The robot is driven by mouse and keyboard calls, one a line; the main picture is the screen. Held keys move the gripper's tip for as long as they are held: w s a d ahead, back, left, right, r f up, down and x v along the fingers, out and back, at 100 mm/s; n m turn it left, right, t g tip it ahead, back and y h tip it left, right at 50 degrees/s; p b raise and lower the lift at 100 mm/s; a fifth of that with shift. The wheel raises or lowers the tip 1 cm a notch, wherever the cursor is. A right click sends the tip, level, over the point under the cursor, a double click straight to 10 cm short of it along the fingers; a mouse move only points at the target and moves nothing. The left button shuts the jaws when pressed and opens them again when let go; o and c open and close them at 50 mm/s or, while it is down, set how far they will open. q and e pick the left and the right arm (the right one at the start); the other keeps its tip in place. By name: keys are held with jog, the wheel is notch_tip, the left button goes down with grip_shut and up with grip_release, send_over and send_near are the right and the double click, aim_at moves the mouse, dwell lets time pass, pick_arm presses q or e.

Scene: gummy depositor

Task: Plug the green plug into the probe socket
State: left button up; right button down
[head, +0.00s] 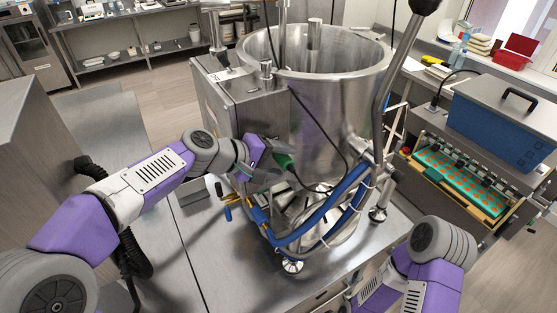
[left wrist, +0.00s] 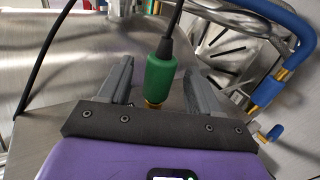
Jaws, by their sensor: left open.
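The green plug (head: 283,161) hangs on a black cable in front of the big steel kettle (head: 330,110). In the left wrist view the green plug (left wrist: 159,75) is upright, cable at its top and a brass tip at its lower end. My left gripper (head: 272,160) is open, its two grey fingers on either side of the plug, with gaps visible in the left wrist view (left wrist: 155,85). I cannot make out the probe socket. My right arm shows at the lower right, but its gripper is out of view.
The kettle stands on a steel table (head: 235,262). Blue hoses (head: 318,215) with brass fittings and a lever (head: 385,85) are close to the right of the plug. A steel control box (head: 240,105) is behind my left gripper. A depositor with a blue hopper (head: 500,120) stands at the right.

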pick_arm(q)
jog(key=v, duration=0.7)
jog(key=shift+a+r, duration=0.15)
jog(key=shift+a, duration=0.05)
jog(key=shift+s, duration=0.1)
